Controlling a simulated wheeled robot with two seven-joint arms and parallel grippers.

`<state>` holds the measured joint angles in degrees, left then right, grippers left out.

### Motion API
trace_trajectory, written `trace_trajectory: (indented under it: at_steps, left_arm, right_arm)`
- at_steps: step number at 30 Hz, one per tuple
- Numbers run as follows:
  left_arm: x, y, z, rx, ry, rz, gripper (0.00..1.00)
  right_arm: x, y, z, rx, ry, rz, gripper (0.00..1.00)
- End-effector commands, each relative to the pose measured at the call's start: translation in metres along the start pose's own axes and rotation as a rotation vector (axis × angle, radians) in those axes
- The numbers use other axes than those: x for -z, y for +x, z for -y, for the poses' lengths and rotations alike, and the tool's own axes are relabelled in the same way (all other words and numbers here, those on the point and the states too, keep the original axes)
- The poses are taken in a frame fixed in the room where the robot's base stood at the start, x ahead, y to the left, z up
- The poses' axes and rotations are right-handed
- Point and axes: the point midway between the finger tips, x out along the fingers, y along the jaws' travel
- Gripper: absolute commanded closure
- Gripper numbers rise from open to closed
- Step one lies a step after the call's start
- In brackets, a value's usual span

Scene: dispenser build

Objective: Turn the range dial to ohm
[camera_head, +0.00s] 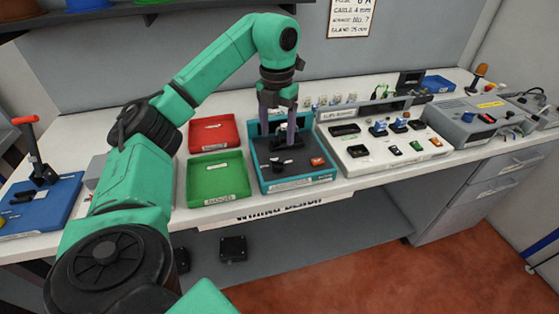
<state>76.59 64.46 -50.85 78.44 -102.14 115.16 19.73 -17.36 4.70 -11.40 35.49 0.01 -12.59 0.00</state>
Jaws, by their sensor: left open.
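My left gripper (277,138) points straight down over the teal-rimmed tray (297,184) in the middle of the bench. Its two fingers are apart, around or just above a small black piece in the tray; I cannot tell if they touch it. Other dark pieces and an orange piece (318,161) lie in this tray. I cannot make out a range dial or an ohm mark. A grey instrument box (462,126) with small controls stands at the right, its markings too small to read. My right gripper is not in view.
A red tray (211,148) and a green tray (217,182) stand left of the teal tray. A white parts board (385,160) stands right of it. A blue base with a red-handled lever (38,200) is at far left. The bench's front strip is narrow.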

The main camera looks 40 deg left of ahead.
Motion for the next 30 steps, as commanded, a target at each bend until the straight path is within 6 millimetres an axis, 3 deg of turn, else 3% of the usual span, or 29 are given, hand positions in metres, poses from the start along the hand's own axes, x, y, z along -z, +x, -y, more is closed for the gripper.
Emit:
trace_trajectory:
  at_steps: [1, 3, 9, 14, 21, 27, 30]
  left_arm:
    - [0.001, 0.026, 0.001, 0.0, 0.002, -0.005, 0.27]
    - [0.001, 0.035, -0.001, -0.003, 0.0, -0.006, 0.27]
    - [0.001, 0.08, 0.001, 0.0, 0.003, -0.003, 0.27]
    - [0.0, 0.097, 0.001, 0.002, 0.003, 0.001, 0.27]
    - [0.0, 0.098, 0.001, 0.002, 0.004, 0.002, 0.27]
    - [0.0, 0.098, 0.001, 0.002, 0.004, 0.002, 1.0]
    - [0.0, 0.098, 0.001, 0.002, 0.004, 0.002, 1.0]
  right_arm:
    - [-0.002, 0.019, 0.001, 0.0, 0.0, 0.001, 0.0]
    - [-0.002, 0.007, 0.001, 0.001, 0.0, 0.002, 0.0]
    - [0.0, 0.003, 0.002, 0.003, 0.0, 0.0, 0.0]
    - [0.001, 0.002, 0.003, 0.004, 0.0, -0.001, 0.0]
    - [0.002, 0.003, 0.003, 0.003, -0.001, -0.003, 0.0]
    - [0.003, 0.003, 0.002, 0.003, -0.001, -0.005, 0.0]
    - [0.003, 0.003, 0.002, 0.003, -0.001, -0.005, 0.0]
